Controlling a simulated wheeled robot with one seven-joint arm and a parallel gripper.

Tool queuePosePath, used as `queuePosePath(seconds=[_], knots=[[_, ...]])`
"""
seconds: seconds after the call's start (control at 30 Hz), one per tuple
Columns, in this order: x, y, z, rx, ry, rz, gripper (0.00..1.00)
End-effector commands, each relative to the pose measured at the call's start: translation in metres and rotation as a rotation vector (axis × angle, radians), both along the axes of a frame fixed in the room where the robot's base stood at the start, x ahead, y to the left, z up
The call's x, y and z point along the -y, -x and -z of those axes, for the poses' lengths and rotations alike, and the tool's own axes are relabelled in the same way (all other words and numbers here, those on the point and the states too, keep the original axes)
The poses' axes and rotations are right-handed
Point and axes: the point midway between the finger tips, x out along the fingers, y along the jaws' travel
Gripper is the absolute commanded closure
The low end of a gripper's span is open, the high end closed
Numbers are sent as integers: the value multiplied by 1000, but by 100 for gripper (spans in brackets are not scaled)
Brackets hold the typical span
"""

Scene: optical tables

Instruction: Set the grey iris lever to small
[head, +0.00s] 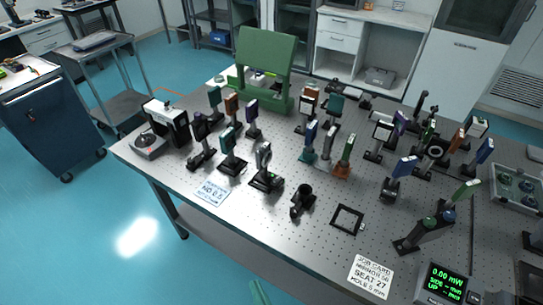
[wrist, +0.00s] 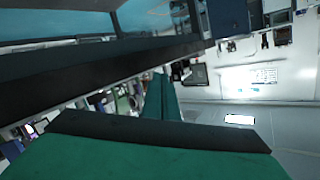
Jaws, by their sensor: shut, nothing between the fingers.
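Another round mount, black with a pale centre (head: 435,152), stands farther right. My gripper shows in the wrist view (wrist: 162,98) as green parts with a dark edge. It is shut and empty, and no iris is near it there. A green piece at the bottom edge of the head view, apart from the mounts, seems part of my arm.
The perforated table (head: 240,218) carries several optics on posts, close together. A green stand (head: 265,62) is at the back. A black square frame (head: 347,219), a job card (head: 371,277) and a power meter (head: 445,284) lie near the front right. Open floor lies left.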

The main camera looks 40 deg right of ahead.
Motion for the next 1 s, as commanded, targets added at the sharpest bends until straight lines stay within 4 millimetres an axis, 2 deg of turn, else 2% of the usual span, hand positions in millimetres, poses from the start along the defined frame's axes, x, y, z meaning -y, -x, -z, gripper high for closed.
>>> queuePosePath(seconds=[0.03,0.1,0.3,0.47,0.6,0.8,1.0], knots=[[18,-15,-6,31,-47,33,100],[42,-31,-13,63,-127,73,100],[103,-71,-43,179,-362,154,100],[149,-95,-80,292,-556,182,100],[184,-108,-117,393,-715,179,100],[215,-113,-160,499,-872,145,100],[225,-115,-177,536,-930,124,100]])
